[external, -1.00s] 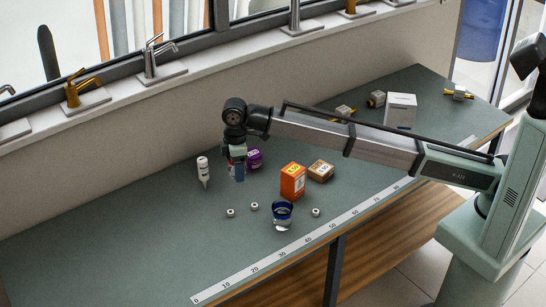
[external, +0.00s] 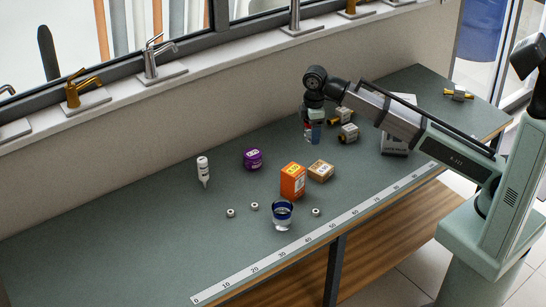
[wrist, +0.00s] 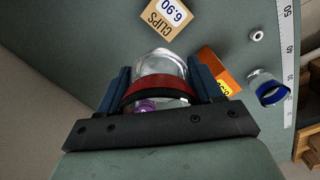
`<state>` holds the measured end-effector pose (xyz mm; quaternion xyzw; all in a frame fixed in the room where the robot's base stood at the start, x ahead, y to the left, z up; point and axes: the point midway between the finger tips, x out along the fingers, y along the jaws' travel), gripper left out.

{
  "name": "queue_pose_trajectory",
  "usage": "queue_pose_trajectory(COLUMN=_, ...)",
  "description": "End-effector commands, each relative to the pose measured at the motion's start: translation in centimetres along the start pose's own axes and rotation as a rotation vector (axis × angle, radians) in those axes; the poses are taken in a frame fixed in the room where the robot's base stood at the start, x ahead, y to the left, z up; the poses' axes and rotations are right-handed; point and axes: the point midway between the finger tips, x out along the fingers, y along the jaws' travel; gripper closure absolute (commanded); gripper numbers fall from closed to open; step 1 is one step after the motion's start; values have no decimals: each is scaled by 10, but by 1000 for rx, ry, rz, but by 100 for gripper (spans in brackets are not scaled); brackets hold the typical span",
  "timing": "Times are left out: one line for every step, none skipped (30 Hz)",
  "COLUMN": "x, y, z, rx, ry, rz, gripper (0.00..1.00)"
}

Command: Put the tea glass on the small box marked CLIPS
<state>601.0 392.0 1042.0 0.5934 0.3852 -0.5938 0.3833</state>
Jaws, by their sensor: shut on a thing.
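My gripper (external: 312,135) is above the back right part of the bench. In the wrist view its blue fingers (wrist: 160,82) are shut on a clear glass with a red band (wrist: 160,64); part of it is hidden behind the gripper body. The small tan box marked CLIPS (wrist: 163,18) also shows in the external view (external: 321,170), in front of my gripper, its top bare. Another glass, with a blue rim (external: 282,215), stands on the bench near the ruler; it also shows in the wrist view (wrist: 268,90).
An orange box (external: 292,181) stands close beside the CLIPS box. Small rings (external: 255,206) lie in front.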

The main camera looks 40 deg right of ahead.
Motion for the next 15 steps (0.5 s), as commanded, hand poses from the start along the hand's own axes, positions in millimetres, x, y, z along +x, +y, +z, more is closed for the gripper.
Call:
queue_pose_trajectory(x=5, y=-8, z=14, rx=-37, ry=0, rz=0, gripper=69)
queue_pose_trajectory(x=7, y=-11, z=19, rx=-64, ry=0, rz=0, gripper=69)
queue_pose_trajectory(x=9, y=-14, z=24, rx=-101, ry=0, rz=0, gripper=69)
queue_pose_trajectory(x=9, y=-16, z=26, rx=-128, ry=0, rz=-1, gripper=69)
queue_pose_trajectory(x=10, y=-17, z=28, rx=-154, ry=0, rz=-1, gripper=69)
queue_pose_trajectory(x=10, y=-18, z=29, rx=-188, ry=0, rz=-1, gripper=69)
queue_pose_trajectory(x=10, y=-18, z=30, rx=-213, ry=0, rz=-1, gripper=69)
queue_pose_trajectory(x=10, y=-18, z=30, rx=-236, ry=0, rz=-1, gripper=69)
queue_pose_trajectory(x=10, y=-19, z=31, rx=-266, ry=-1, rz=-1, gripper=69)
queue_pose_trajectory(x=10, y=-19, z=31, rx=-288, ry=-1, rz=-1, gripper=69)
queue_pose_trajectory(x=10, y=-19, z=31, rx=-309, ry=-1, rz=-1, gripper=69)
queue_pose_trajectory(x=10, y=-19, z=32, rx=-333, ry=-1, rz=-1, gripper=69)
queue_pose_trajectory(x=10, y=-20, z=32, rx=-350, ry=-1, rz=-1, gripper=69)
queue_pose_trajectory(x=10, y=-20, z=32, rx=-366, ry=-1, rz=-2, gripper=69)
queue_pose_trajectory(x=10, y=-20, z=32, rx=-383, ry=-1, rz=-2, gripper=69)
